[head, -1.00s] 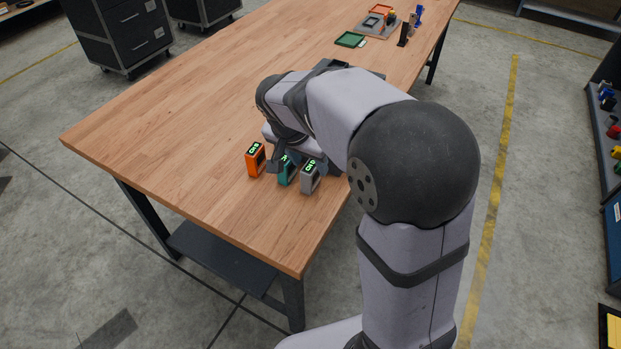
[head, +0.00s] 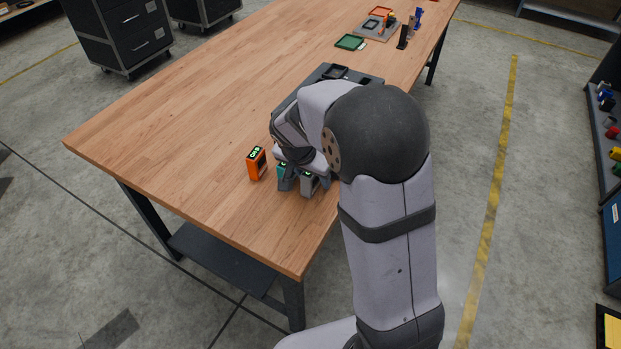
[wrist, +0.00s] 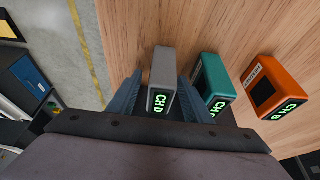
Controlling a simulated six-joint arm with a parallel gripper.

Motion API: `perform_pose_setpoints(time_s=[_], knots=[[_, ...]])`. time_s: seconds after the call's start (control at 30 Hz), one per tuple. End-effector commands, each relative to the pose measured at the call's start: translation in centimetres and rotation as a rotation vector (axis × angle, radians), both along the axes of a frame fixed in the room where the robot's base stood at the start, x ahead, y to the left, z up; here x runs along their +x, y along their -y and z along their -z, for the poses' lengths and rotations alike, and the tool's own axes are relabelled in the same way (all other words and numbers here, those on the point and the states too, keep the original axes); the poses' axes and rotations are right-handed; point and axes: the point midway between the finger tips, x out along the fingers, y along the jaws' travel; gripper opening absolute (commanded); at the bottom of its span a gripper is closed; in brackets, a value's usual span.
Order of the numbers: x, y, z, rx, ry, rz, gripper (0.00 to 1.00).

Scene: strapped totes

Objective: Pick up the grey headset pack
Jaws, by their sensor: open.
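The grey headset pack (head: 308,185) stands on the wooden table near its front right edge. In the wrist view the grey pack (wrist: 160,78) shows a green "CH D" display and lies between the two blue-grey fingers of my gripper (wrist: 156,98). The fingers are open, one on each side of it, with a gap visible. In the head view my gripper (head: 306,178) is around the grey pack and partly hides it. A teal pack (wrist: 210,78) stands close beside the right finger; it also shows in the head view (head: 286,180).
An orange pack (head: 257,164) stands left of the teal one, apart from it. A dark grey tray (head: 312,81) lies behind my arm. A green tray (head: 350,42) and small items sit at the table's far end. The left half of the table (head: 180,120) is clear.

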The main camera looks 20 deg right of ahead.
Motion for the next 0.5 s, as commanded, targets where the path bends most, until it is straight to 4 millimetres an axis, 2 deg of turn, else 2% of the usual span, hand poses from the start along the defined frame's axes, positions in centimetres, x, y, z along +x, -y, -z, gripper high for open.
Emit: perform_pose_setpoints(time_s=[0.17, 0.33, 0.5], knots=[[0.0, 0.01, 0.01, 0.0, 0.0, 0.0, 0.43], [-0.01, 0.01, 0.0, 0.0, 0.0, 0.001, 0.02], [0.02, 0.01, -0.05, 0.0, 0.001, 0.001, 0.0]])
